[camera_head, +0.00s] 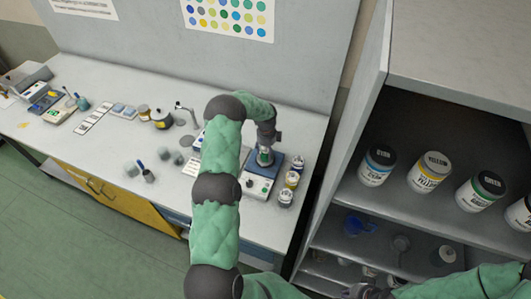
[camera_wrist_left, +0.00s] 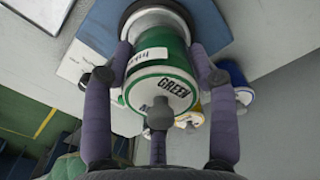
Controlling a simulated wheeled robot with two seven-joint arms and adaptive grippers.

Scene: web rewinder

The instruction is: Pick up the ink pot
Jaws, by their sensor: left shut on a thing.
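The ink pot (camera_wrist_left: 158,60) is green with a white lid marked GREEN and a white side label. It also shows in the camera_head view as a small green patch (camera_head: 265,157), mostly covered by my gripper. My left gripper (camera_head: 265,148) is shut on the pot from above, with fingers on both sides of it. The pot is over the round plate of a blue-and-white bench device (camera_head: 257,186); I cannot tell whether it touches the plate. My right gripper (camera_head: 368,291) is at the bottom edge, partly cut off, and its fingers are unclear.
Several small pots (camera_head: 291,180) stand close to the right of the device. A grey shelf unit (camera_head: 335,185) with large ink cans (camera_head: 430,172) rises on the right. Small jars and brushes (camera_head: 145,172) are to the left on the white bench (camera_head: 110,150).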

